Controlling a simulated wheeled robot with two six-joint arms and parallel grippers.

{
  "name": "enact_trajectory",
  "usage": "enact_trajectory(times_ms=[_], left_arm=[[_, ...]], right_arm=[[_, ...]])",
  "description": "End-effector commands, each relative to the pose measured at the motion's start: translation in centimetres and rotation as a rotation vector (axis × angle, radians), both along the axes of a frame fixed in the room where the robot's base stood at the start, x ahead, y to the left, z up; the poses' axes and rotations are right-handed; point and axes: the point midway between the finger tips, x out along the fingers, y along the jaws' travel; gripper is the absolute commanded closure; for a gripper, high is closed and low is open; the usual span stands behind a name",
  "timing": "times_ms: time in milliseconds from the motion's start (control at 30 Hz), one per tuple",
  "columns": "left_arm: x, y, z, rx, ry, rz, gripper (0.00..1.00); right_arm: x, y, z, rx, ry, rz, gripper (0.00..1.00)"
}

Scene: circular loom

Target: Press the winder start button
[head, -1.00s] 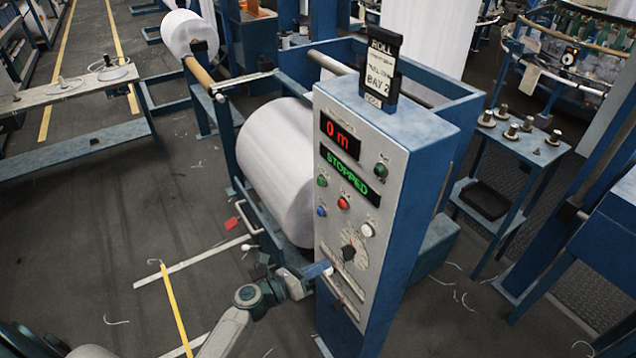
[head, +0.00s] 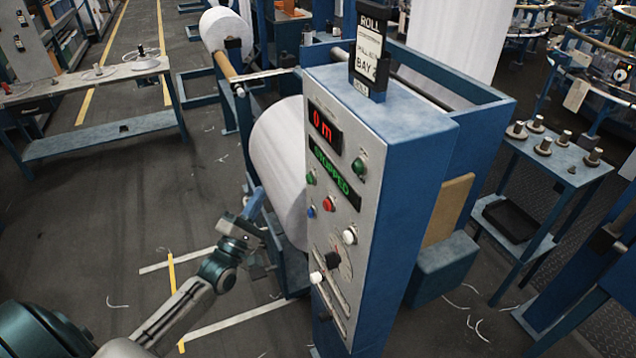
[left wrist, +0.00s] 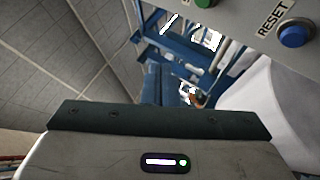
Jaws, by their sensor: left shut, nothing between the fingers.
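The winder's control panel (head: 335,120) stands upright at the centre of the head view. A green button (head: 311,178) sits at its left edge, with a red button (head: 328,203) to its right and a blue button (head: 311,211) below. The displays read 0 m and STOPPED. My left gripper (head: 256,203) is shut and empty, left of the panel and apart from it, its blue fingers pointing up. In the left wrist view, the blue button (left wrist: 294,33) is labelled RESET, and a green button (left wrist: 205,3) is cut off by the top edge. My right gripper is out of view.
A white roll (head: 283,165) lies in the winder frame behind my left gripper. The panel also has another green round fitting (head: 359,166), a white button (head: 349,236) and a black knob (head: 332,259). A small table (head: 520,150) stands right; a bench (head: 100,140) stands left.

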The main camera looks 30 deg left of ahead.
Motion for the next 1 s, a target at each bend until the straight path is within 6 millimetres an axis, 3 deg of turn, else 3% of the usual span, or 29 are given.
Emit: enact_trajectory(times_ms=[200,567,1000], left_arm=[[-0.8,-0.5,1.1,0.083,-0.068,-0.002,1.00],[-0.6,-0.6,1.1,0.080,-0.067,-0.001,1.00],[3.5,-4.1,0.8,0.078,-0.070,-0.001,1.00]], right_arm=[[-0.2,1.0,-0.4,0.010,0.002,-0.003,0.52],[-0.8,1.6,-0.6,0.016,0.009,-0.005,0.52],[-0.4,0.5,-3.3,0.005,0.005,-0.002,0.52]])
